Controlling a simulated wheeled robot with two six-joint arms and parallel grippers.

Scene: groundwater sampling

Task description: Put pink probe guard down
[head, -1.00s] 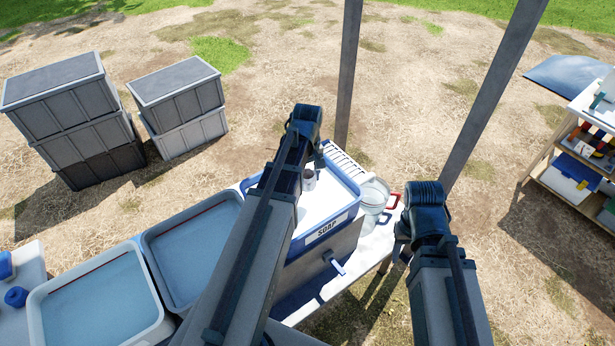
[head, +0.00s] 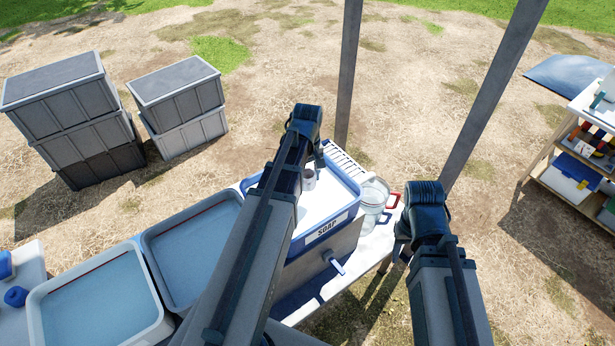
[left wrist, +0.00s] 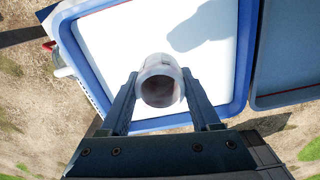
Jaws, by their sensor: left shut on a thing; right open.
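The pink probe guard (left wrist: 160,84) is a short, hollow, pale pinkish cup with a dark inside. My left gripper (left wrist: 160,100) has a finger on each side of it and is shut on it. In the head view the guard (head: 309,180) shows small beside my left gripper (head: 319,158), over the white surface of the blue-rimmed tub marked SOAP (head: 328,228). Its exact height above that surface is hard to tell. My right gripper (head: 400,246) is mostly hidden under its own wrist, right of the tub, and holds nothing that I can see.
Two water-filled basins (head: 146,318) stand left of the soap tub. A clear jar (head: 374,196) and a red-handled item (head: 393,201) sit at its right. Two posts (head: 348,75) rise behind. Grey crates (head: 180,105) and a shelf (head: 570,180) stand farther off.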

